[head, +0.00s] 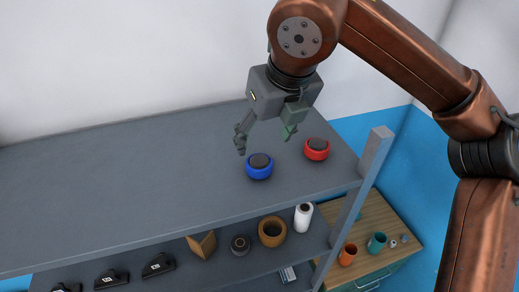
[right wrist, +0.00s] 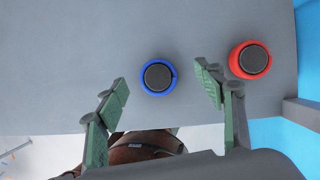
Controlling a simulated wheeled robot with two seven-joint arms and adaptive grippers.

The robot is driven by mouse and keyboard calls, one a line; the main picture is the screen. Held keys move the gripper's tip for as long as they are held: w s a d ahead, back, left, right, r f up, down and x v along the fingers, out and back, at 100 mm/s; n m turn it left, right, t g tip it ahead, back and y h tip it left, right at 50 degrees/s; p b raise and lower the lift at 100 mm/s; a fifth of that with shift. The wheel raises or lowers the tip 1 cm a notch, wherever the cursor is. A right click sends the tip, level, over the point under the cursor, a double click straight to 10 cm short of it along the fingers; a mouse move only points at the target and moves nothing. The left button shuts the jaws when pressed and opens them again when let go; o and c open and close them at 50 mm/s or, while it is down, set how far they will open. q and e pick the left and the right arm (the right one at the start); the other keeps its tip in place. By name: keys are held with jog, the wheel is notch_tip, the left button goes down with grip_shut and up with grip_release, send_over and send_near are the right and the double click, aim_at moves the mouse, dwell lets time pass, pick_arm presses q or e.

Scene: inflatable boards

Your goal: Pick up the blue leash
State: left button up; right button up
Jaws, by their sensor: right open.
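The blue leash (head: 259,167) is a round blue ring with a dark grey centre, lying on the top grey shelf (head: 130,180). In the right wrist view the blue leash (right wrist: 158,77) lies ahead of the gap between my fingers, slightly left of centre between them. My right gripper (head: 265,140) is open and empty above the shelf, apart from the leash. Its green-padded fingers (right wrist: 168,90) are spread wide in the wrist view. My left gripper is not in view.
A similar red leash (head: 317,149) lies to the right of the blue one, close to my right finger in the wrist view. A grey post (head: 374,155) stands at the shelf's right end. The lower shelf holds a white roll (head: 303,217), a brown pot (head: 272,231) and black items.

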aim_at(259, 159)
jog(key=shift+a+f, duration=0.1)
jog(key=shift+f, duration=0.3)
jog(key=shift+s+a+f+p, duration=0.15)
jog(key=shift+s+f+p, duration=0.4)
jog(key=shift+p+x, duration=0.8)
jog(key=shift+x, duration=0.3)
jog(key=x, duration=0.2)
jog(key=shift+w+f+p, duration=0.2)
jog(key=shift+w+p, duration=0.2)
jog(key=shift+s+f, duration=0.2)
jog(key=shift+f, duration=0.05)
jog(key=shift+s, duration=0.15)
jog(key=shift+w, duration=0.25)
jog(key=c, duration=0.6)
jog(key=shift+s, duration=0.2)
jog(key=c, duration=0.4)
jog(key=shift+w+a, duration=0.1)
jog(key=shift+w, duration=0.05)
jog(key=c, duration=0.3)
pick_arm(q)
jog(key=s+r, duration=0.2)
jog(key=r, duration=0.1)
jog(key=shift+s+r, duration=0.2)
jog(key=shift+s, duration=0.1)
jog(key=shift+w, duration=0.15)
pick_arm(e)
jog(key=shift+r, duration=0.1)
